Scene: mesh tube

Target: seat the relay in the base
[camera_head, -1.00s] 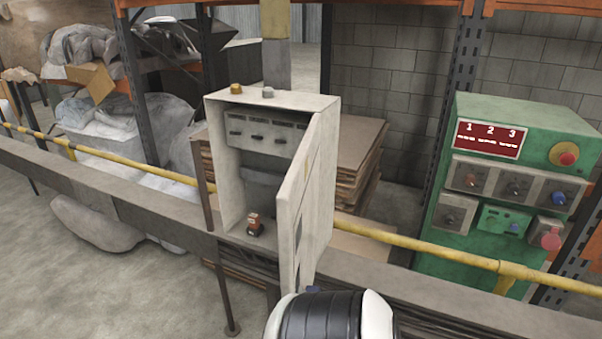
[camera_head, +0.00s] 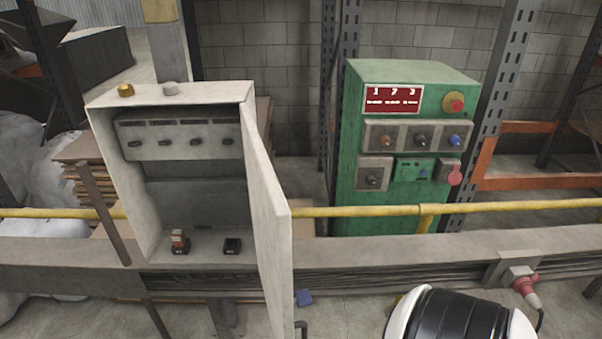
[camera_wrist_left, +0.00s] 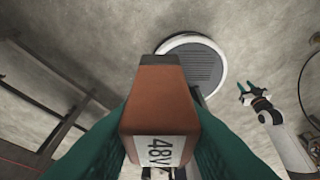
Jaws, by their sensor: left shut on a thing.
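A brown-orange relay (camera_wrist_left: 160,105) with a white label reading 48V fills the middle of the left wrist view. My left gripper (camera_wrist_left: 158,125) is shut on it, one teal finger on each side. A black base (camera_head: 232,246) with nothing in it sits on the cabinet floor in the head view. To its left another base holds a small orange-topped relay (camera_head: 179,241). My right gripper (camera_wrist_left: 256,93) shows in the left wrist view, its teal fingers apart and empty. Neither gripper shows in the head view.
The grey cabinet (camera_head: 112,165) stands on a beam, its door (camera_head: 270,220) swung open on the right side. A yellow rail (camera_head: 365,211) runs behind the beam. A green control box (camera_head: 355,140) stands to the right. The beam top right of the door is clear.

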